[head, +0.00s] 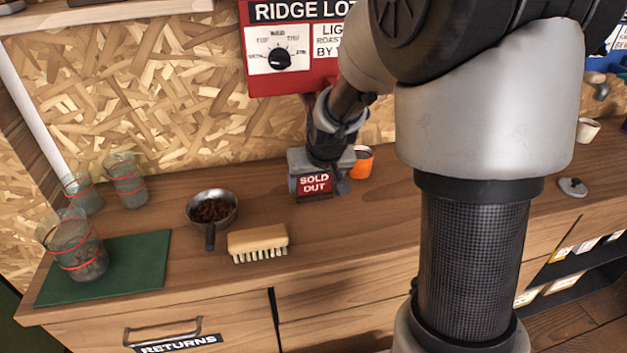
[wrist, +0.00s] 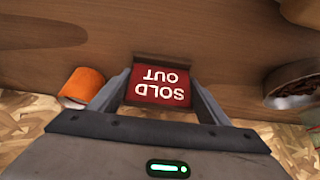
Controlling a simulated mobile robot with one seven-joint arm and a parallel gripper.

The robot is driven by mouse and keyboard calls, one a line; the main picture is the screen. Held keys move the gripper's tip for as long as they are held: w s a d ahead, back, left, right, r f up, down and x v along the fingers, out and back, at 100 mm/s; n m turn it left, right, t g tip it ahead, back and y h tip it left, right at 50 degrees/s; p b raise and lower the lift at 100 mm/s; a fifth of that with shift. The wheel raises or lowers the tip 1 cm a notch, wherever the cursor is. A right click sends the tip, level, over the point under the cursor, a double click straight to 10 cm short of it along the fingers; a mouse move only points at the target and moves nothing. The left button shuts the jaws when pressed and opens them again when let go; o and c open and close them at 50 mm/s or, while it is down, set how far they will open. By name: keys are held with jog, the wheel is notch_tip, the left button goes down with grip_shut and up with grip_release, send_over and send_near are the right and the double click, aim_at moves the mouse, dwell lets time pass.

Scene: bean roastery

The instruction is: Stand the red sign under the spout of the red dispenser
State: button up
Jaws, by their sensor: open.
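The red sign (head: 314,184), reading SOLD OUT, stands on the wooden counter and faces the head camera. My gripper (head: 317,188) reaches down over it from behind, its jaws open with one finger on each side of the sign. In the wrist view the sign (wrist: 160,88) sits between the two spread fingers (wrist: 160,82), with a small gap visible beside it. The red dispenser (head: 262,75), with a dial and RIDGE LOT lettering, is on the wall above and behind.
An orange cup (head: 362,165) is close on the right of my gripper. To the left are a pan of beans (head: 212,194), a brush (head: 258,240), a green mat (head: 140,265) and several glass jars (head: 125,180). The counter front before the sign is clear.

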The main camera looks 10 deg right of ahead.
jog(key=o, duration=0.4)
